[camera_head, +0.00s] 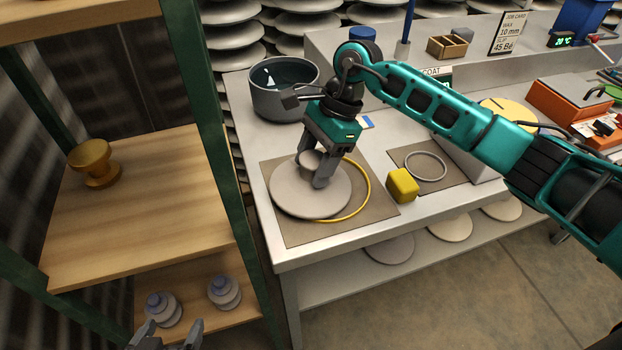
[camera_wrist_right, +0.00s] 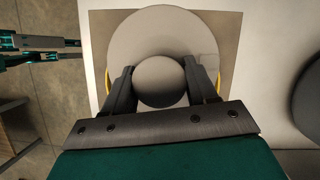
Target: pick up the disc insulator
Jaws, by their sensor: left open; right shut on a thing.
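The disc insulator is a pale grey plate with a round cap on top (camera_head: 295,202). It is over a brown mat (camera_head: 290,235) on the bench and covers part of a yellow ring (camera_head: 369,196). I cannot tell whether it rests on the mat or is just above it. My right gripper (camera_head: 316,172) points down with its fingers on either side of the cap, shut on it. The right wrist view shows the cap (camera_wrist_right: 160,82) between the two fingers. My left gripper (camera_head: 168,338) is open and empty at the bottom edge, in front of the shelf.
A dark pot (camera_head: 285,102) stands behind the mat. A yellow block (camera_head: 402,185) and a second mat with a grey ring (camera_head: 426,166) lie to the right. A wooden shelf (camera_head: 150,225) at left holds a golden insulator (camera_head: 93,163). Small stacked insulators (camera_head: 224,292) stand below.

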